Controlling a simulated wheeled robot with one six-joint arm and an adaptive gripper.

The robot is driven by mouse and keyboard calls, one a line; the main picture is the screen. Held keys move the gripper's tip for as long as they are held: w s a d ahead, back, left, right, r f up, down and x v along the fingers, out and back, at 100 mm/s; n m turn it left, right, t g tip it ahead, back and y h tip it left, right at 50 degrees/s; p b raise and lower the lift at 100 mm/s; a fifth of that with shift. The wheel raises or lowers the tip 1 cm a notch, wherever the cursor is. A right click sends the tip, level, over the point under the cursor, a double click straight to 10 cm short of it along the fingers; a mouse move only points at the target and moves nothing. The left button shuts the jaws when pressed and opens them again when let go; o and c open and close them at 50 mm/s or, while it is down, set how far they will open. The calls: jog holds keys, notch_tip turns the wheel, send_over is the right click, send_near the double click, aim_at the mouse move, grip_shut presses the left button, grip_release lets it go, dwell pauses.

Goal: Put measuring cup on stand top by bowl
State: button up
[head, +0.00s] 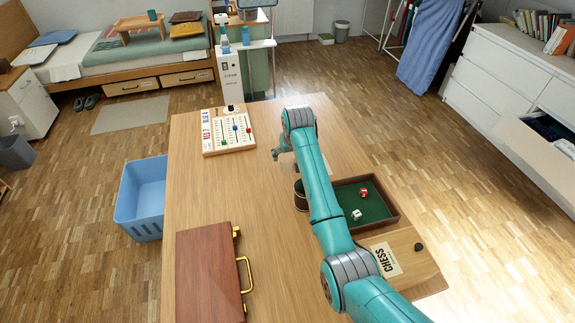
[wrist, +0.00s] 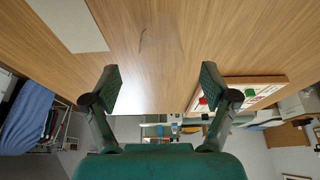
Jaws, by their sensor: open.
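A clear, see-through vessel (wrist: 162,42), likely the measuring cup, stands on the wooden table in the wrist view. Its outline is faint, and I cannot make out a handle. My gripper (wrist: 160,88) is open and empty, with its two fingers apart and the clear vessel beyond them, roughly centred between them. In the head view my gripper (head: 281,153) is low over the table, left of my forearm. A white and wooden stand (head: 245,48) is beyond the table's far edge, with bottles on it. I cannot pick out a bowl.
A counting board (head: 228,143) is on the table's far left. A brown case (head: 208,275) lies at front left. A green-lined dice tray (head: 375,216), a dark cup (head: 300,196) and a chess box (head: 408,252) sit around my arm. The table's left middle is clear.

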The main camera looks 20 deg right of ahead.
aim_at(287, 159)
jog(key=shift+x, duration=2.3)
jog(key=c, duration=0.9)
